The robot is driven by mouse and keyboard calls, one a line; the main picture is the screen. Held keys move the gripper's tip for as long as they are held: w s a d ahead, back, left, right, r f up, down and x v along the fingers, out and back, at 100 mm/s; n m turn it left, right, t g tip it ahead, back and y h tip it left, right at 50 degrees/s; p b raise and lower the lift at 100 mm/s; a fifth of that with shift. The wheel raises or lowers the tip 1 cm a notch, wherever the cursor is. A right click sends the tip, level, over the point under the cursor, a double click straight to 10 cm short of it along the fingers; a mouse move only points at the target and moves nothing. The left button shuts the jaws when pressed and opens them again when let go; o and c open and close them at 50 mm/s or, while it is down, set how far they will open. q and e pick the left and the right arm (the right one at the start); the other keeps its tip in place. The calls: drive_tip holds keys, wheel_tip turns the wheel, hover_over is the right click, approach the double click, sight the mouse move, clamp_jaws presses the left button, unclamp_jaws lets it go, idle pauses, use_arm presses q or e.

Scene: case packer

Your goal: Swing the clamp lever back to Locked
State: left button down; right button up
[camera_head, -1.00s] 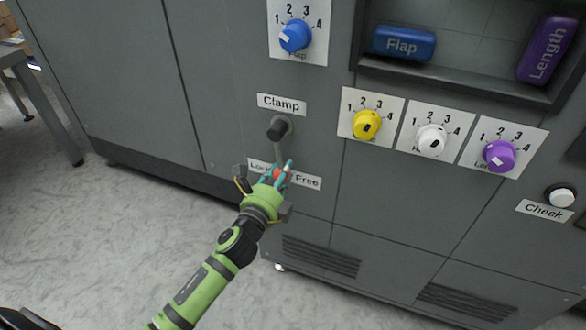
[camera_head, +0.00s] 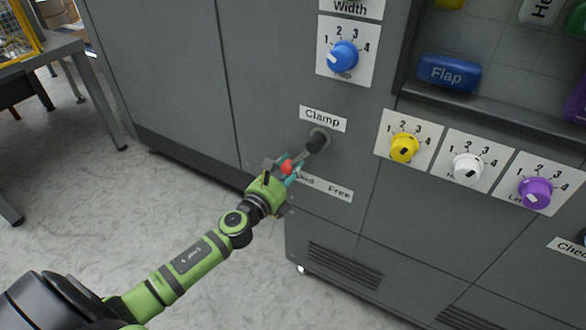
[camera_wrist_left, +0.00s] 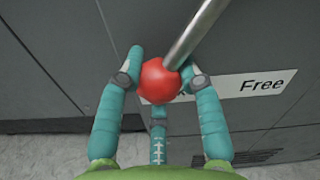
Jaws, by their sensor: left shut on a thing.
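The clamp lever (camera_head: 305,157) hangs from a dark pivot under the "Clamp" label (camera_head: 323,119). Its rod slants down and to the left, ending in a red ball knob (camera_head: 287,166). My left gripper (camera_head: 285,172) is shut around the red knob. In the left wrist view its teal fingers (camera_wrist_left: 160,85) touch the knob (camera_wrist_left: 160,80) on both sides, and the rod (camera_wrist_left: 196,34) rises to the upper right. The Locked/Free label (camera_head: 325,187) is below; "Free" shows, while most of the Locked word is hidden behind the gripper. My right gripper is not in view.
A blue dial (camera_head: 342,56) is above the clamp. Yellow (camera_head: 404,148), white (camera_head: 467,166) and purple (camera_head: 534,193) dials are to the right. A recessed shelf holds a blue Flap block (camera_head: 448,72). Open floor lies left of the grey cabinet.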

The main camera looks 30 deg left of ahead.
use_arm(q)
drive_tip(key=shift+a, duration=0.25)
drive_tip(key=c, duration=0.8)
unclamp_jaws()
drive_tip(key=shift+o, duration=0.2)
drive_tip(key=shift+d, duration=0.1)
drive_tip(key=s, duration=1.2)
drive_tip(key=shift+a, duration=0.25)
